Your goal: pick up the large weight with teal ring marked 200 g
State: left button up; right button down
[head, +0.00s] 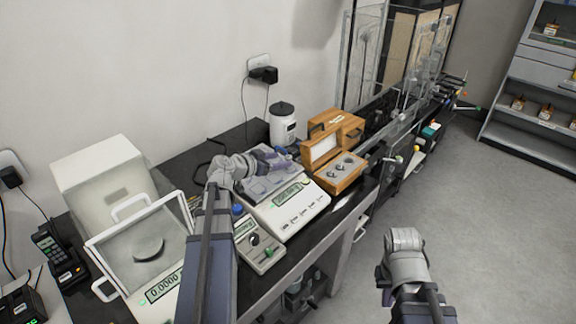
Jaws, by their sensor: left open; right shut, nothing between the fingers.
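A wooden weight case (338,186) stands open on the dark bench, with a few small metallic weights (336,174) in its front block. They are too small to read, and I cannot make out a teal ring or a 200 g mark on any of them. My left gripper (284,159) is open over the pan of the middle balance (290,212), to the left of the case and apart from it. Its fingertips are small and hard to make out. My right gripper (402,238) is shut and empty over the floor, right of the bench; its fingers are barely distinguishable.
A white jar with a dark lid (283,127) stands behind the balance. A balance with a glass-fronted shield (145,240) is at left, and a small device with a green display (262,253) sits in front. Glass panels rise beyond the case. The floor (480,220) is clear.

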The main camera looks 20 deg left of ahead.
aim_at(287, 157)
pick_arm(q)
jog(key=shift+b+x, duration=0.85)
jog(key=shift+x, duration=1.95)
jog(key=shift+a+r, duration=0.1)
jog(key=shift+r, duration=0.05)
jog(key=shift+c, duration=0.3)
grip_shut()
